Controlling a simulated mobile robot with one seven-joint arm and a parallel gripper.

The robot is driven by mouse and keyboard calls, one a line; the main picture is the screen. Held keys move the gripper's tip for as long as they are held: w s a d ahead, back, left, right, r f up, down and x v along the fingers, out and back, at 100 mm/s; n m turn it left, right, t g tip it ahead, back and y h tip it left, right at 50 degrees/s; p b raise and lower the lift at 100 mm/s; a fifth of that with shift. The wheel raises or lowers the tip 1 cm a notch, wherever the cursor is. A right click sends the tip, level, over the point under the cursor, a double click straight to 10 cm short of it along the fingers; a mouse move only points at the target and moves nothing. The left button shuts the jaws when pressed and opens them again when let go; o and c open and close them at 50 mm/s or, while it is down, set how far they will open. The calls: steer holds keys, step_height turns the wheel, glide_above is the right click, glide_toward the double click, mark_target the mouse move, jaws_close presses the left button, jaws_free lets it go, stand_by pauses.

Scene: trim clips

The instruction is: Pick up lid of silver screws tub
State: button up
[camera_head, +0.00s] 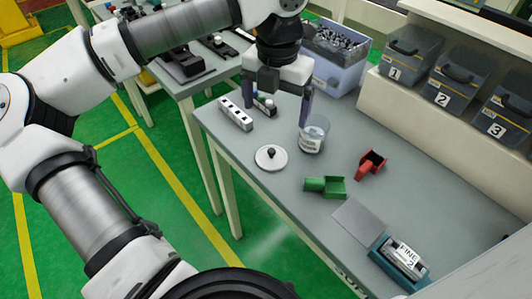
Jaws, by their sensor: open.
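A round white lid (265,163) with a black knob lies flat on the grey table near its front edge. A clear tub (318,124) with a white label stands behind it to the right. The label is too small to read, and its contents cannot be made out clearly. The tub's top looks uncovered. My gripper (276,113) is open and empty, pointing down above the table, behind the lid in the picture. Its right finger shows just in front of or beside the tub's upper left edge; I cannot tell whether they touch.
A white power strip (235,114) and a small dark and white item (265,105) lie left of the tub. Green (325,187) and red (371,163) scoops, a grey sheet (358,222) and a "FINE 2" block (402,258) lie right. A bin (338,76) and numbered boxes (408,57) stand behind.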

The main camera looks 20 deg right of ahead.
steer(key=p, duration=0.1)
glide_above(273, 149)
step_height(273, 149, down, 7)
steer(key=shift+d, duration=0.15)
steer(key=shift+f+p, duration=1.1)
steer(key=shift+f, duration=1.7)
steer(key=c, duration=1)
